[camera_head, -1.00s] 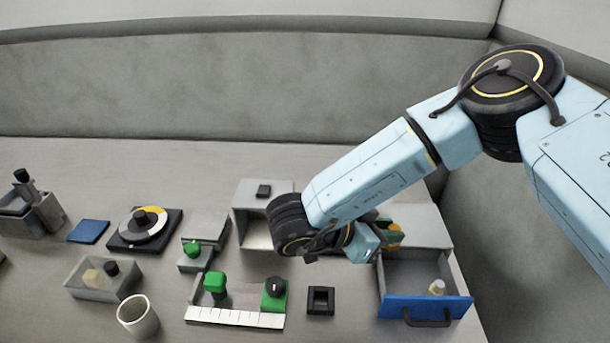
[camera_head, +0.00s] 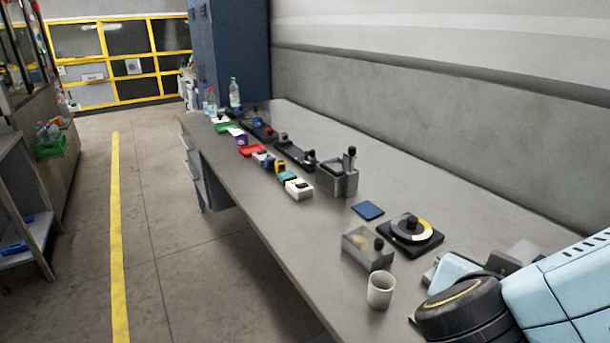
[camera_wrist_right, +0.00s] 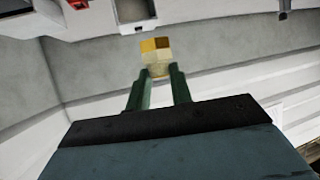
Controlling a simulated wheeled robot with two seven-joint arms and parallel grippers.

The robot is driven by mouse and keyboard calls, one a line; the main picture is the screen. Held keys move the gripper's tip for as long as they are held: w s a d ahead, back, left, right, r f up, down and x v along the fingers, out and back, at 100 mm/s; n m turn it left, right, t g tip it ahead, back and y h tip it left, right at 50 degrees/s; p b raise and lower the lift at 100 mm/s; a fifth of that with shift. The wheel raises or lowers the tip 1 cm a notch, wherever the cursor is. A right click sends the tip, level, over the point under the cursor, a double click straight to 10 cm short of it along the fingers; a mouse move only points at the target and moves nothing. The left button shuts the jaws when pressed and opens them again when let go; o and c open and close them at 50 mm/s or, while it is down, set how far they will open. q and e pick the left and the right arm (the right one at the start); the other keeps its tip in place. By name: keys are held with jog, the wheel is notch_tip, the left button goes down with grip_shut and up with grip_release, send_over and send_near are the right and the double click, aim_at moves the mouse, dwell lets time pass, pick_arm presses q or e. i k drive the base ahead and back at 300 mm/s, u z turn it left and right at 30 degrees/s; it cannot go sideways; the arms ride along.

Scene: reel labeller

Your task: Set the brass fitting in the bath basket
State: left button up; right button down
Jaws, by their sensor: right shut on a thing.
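My right gripper (camera_wrist_right: 156,85) shows in the right wrist view, its green fingers shut on a small yellow and beige piece that looks like the brass fitting (camera_wrist_right: 156,57). It is held at the fingertips, with a grey surface behind. In the head view my right arm comes in at the lower right, and the gripper itself cannot be made out. A grey box with an upright dark handle (camera_head: 341,180), which looks like the bath with its basket, stands on the bench; its inside is hardly visible. My left gripper is not in view.
Nearer me on the bench are a blue pad (camera_head: 368,210), a black dial plate (camera_head: 411,234), a clear tray (camera_head: 367,262) with small pieces and a white cup (camera_head: 380,290). Several small devices and bottles line the far bench. The bench's right rear strip is clear.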

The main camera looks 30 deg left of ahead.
aim_at(337, 168)
jog(key=u, duration=1.95)
jog(key=i, duration=1.6)
jog(key=z, duration=0.3)
jog(key=i, duration=1.2)
jog(key=z, duration=1.5)
jog(key=i, duration=0.3)
jog(key=z, duration=0.2)
